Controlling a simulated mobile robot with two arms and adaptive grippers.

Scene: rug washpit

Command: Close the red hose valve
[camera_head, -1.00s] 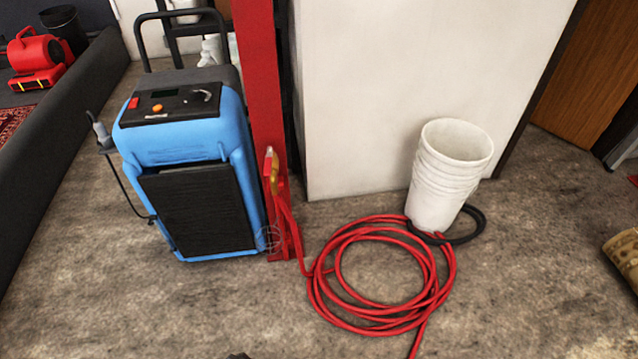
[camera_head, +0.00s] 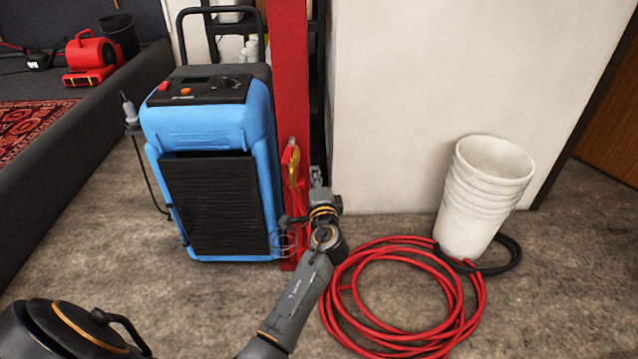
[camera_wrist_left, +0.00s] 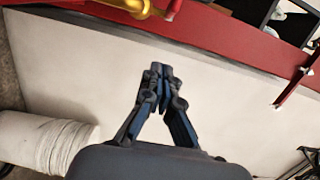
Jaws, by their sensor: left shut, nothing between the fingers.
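The hose valve (camera_head: 293,165) is a brass-coloured fitting with a red part, on the front of the red post (camera_head: 289,90). In the left wrist view the brass fitting (camera_wrist_left: 137,6) and a red tip (camera_wrist_left: 172,10) show at the top edge, partly cut off. My left gripper (camera_head: 316,172) is just right of the valve in the head view, apart from it as far as I can tell. Its fingers (camera_wrist_left: 161,74) are shut and empty in the wrist view, below the valve. My right gripper is not in view.
A blue machine (camera_head: 210,125) stands close left of the post. A coiled red hose (camera_head: 478,300) lies on the floor to the right, next to stacked white buckets (camera_head: 480,200). A white wall (camera_head: 430,70) is behind.

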